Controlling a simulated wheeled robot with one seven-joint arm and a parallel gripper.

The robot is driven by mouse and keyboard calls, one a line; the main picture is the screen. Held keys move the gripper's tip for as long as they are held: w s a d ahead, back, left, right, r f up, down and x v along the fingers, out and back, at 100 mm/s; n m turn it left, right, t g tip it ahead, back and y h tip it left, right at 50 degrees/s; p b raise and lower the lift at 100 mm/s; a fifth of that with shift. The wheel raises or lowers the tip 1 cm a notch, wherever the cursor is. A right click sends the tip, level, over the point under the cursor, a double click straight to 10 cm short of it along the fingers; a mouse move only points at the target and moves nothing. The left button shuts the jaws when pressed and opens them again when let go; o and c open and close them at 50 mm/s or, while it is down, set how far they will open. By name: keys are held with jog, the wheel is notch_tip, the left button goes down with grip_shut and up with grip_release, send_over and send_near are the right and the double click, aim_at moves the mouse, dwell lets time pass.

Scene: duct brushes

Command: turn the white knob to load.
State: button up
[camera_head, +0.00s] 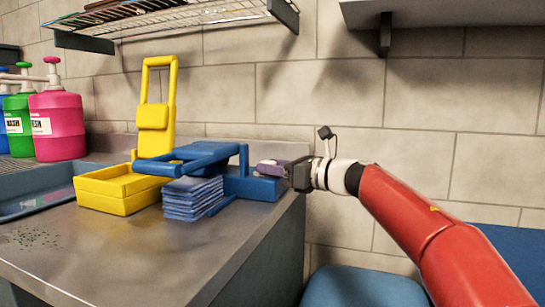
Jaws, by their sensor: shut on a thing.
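A blue device (253,185) with a raised blue arm (195,154) stands near the counter's right edge. My gripper (286,170) comes in from the right, at the device's right end. It is shut on a small purple-grey piece (268,168) just above the blue block. I cannot tell whether this piece is joined to the device. I cannot make out a white knob; the gripper may hide it.
A stack of blue cloths (193,200) sits before the device. A yellow tray with a tall frame (118,195) stands to its left. Pink (58,125) and green (18,127) pump bottles are far left. The front counter (150,255) is mostly clear. A wire shelf (165,20) hangs above.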

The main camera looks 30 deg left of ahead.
jog(key=n+g+p, duration=0.1)
jog(key=g+p, duration=0.1)
jog(key=n+g+p, duration=0.1)
jog(key=g+p, duration=0.1)
jog(key=shift+w+r+n, duration=0.25)
jog(key=shift+r+n, duration=0.05)
jog(key=g+p, duration=0.1)
jog(key=n+g+p, duration=0.1)
jog(key=n+g+h+p, duration=0.1)
jog(key=shift+w+a+f+g, duration=0.1)
jog(key=shift+f+g, duration=0.15)
jog(key=shift+g, duration=0.15)
jog(key=shift+f+n+g+p, duration=0.1)
jog(key=shift+n+g+p, duration=0.2)
jog(key=shift+n+p, duration=0.1)
jog(key=o, duration=0.7)
jog(key=v, duration=0.7)
jog(key=shift+w+d+b, duration=0.15)
jog(key=shift+d+b, duration=0.15)
jog(key=shift+d, duration=0.05)
jog(key=shift+o, duration=0.3)
